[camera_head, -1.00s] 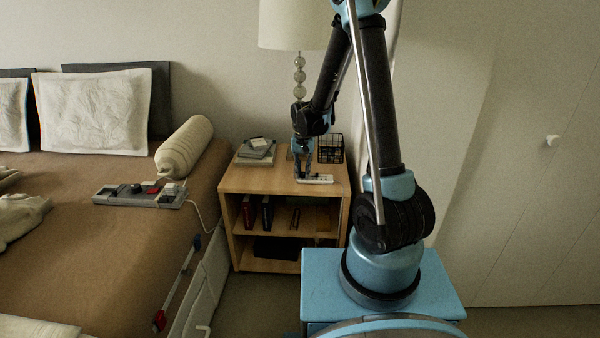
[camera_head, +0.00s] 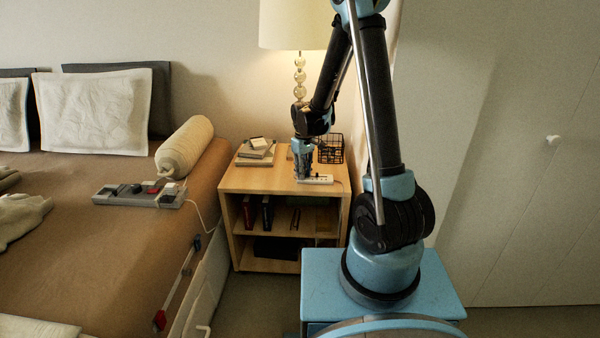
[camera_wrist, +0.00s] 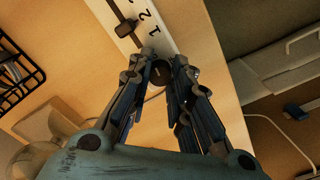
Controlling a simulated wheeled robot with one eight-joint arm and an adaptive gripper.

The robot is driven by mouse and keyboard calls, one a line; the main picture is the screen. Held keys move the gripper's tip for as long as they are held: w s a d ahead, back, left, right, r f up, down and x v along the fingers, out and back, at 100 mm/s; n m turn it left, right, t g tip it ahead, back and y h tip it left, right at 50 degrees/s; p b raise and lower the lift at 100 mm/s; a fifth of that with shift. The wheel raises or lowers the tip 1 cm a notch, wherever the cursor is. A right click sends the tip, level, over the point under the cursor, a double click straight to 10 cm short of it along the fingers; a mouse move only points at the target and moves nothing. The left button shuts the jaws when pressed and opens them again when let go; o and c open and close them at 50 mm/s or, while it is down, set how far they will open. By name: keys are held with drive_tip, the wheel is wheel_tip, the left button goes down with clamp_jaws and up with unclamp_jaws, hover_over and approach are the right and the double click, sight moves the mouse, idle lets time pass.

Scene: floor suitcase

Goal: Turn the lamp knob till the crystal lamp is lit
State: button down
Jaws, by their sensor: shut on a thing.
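The crystal lamp (camera_head: 300,75) stands at the back of the nightstand, with a stem of clear balls under a cream shade (camera_head: 288,25). The shade glows and the wall beside it is bright, so the lamp is lit. A white control strip (camera_head: 320,179) lies on the nightstand top. In the wrist view the strip (camera_wrist: 166,42) shows printed numbers, a dark slider (camera_wrist: 125,28) and a round dark knob (camera_wrist: 160,73) at its near end. My gripper (camera_wrist: 161,78) points down and is shut on the knob, which partly hides between the fingers. It also shows in the head view (camera_head: 303,176).
The wooden nightstand (camera_head: 233,183) also bears a stack of books (camera_head: 255,153) and a black wire basket (camera_head: 331,149). The bed (camera_head: 95,245) is on the left, with a grey control box (camera_head: 140,194) on it.

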drive_tip(key=shift+w+n, duration=0.2)
drive_tip(key=shift+n, duration=0.6)
drive_tip(key=c, duration=1.4)
unclamp_jaws()
drive_tip(key=shift+s, duration=0.1)
drive_tip(key=shift+r, duration=0.1)
wheel_tip(320, 180, up, 12)
drive_tip(key=shift+f, duration=0.15)
